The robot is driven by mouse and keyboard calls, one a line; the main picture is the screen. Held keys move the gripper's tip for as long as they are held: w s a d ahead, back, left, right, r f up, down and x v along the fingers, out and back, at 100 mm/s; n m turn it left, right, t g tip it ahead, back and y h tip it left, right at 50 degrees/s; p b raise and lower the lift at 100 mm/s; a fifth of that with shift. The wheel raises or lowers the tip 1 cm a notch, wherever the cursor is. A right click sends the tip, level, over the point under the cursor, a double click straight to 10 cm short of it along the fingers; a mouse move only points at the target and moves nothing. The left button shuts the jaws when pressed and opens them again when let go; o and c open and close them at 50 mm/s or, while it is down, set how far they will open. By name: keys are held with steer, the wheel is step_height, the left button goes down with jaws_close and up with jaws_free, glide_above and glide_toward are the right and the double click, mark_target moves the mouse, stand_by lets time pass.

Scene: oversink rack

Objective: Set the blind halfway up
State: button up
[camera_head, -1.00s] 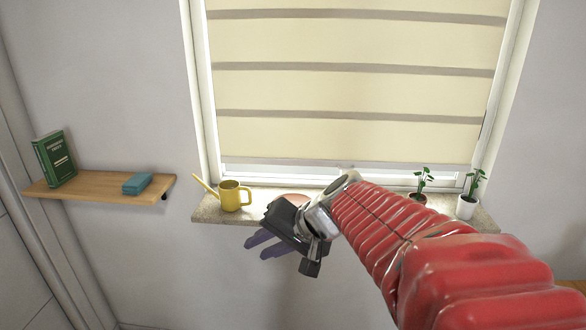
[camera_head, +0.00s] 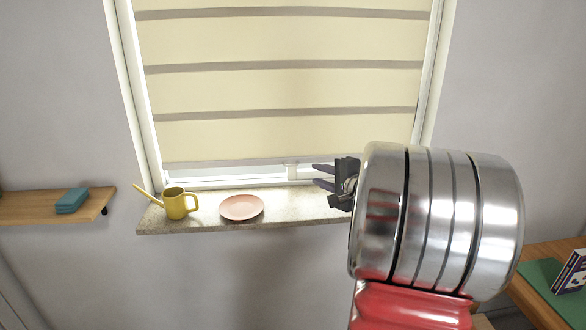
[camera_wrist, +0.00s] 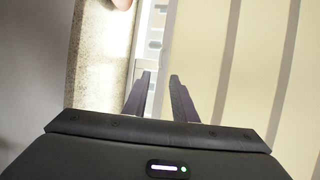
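The blind (camera_head: 285,90) is cream with grey-brown bands and hangs over most of the window. Its bottom bar (camera_head: 225,161) is a little above the sill, leaving a narrow strip of window bare. The blind fills the right of the wrist view (camera_wrist: 262,60). My gripper (camera_head: 318,175) is in front of the lower right part of the window, pointing left, near the blind's lower edge. In the wrist view its two fingers (camera_wrist: 160,82) are apart with nothing between them. I cannot tell whether they touch the blind.
The stone sill (camera_head: 290,205) holds a yellow watering can (camera_head: 176,203) and a pink plate (camera_head: 241,207). A wooden shelf (camera_head: 30,208) with a blue box (camera_head: 71,200) is at the left. A wooden surface with a green mat (camera_head: 550,288) and a book (camera_head: 574,271) is at the lower right.

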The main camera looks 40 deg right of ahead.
steer(key=shift+w, duration=0.15)
steer(key=x, duration=1.3)
steer(key=shift+w+f, duration=0.2)
steer(key=shift+w, duration=0.1)
jaws_close()
steer(key=shift+a, duration=0.1)
stand_by(1.2)
